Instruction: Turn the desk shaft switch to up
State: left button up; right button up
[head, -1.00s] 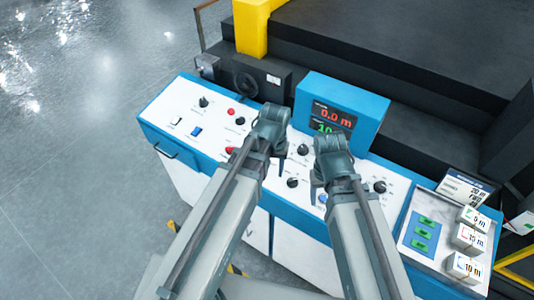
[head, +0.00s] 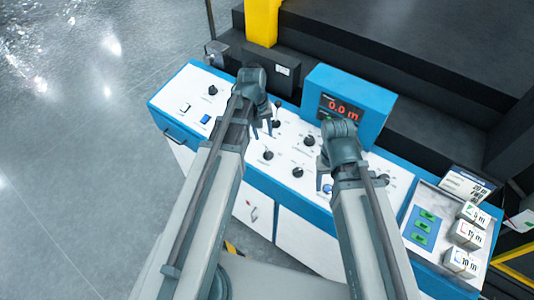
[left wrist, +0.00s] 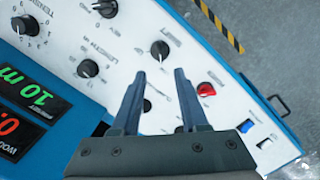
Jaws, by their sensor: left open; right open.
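The white control panel (head: 178,95) holds several black knobs and switches; their labels are too blurred for me to tell which is the desk shaft switch. My left gripper (head: 263,130) is open and empty over the panel's left-middle part. In the left wrist view its two fingers (left wrist: 157,80) point at the panel, with one black knob (left wrist: 147,105) showing between them and another (left wrist: 160,50) just beyond the tips. A red knob (left wrist: 206,89) and a blue rocker (left wrist: 247,125) are to the right. My right gripper (head: 324,183) is open over the panel's right-middle part.
A blue display box (head: 372,110) stands at the panel's back edge. A tray (head: 415,255) with green buttons and several white blocks (head: 468,234) is at the right. A dark machine (head: 440,60) with a yellow post (head: 262,22) rises behind. Open floor lies left.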

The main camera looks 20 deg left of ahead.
aim_at(267, 152)
pick_arm(q)
jog(key=f+b, duration=0.6)
jog(key=f, duration=0.1)
jog(key=d+f+b, duration=0.1)
jog(key=f+b, duration=0.2)
jog(key=shift+w+d+f+b, duration=0.1)
jog(key=shift+w+f+b, duration=0.2)
jog(key=shift+f+b, duration=0.1)
pick_arm(e)
notch_tip(267, 152, down, 11)
jog(key=shift+r, duration=0.1)
pick_arm(q)
grip_shut()
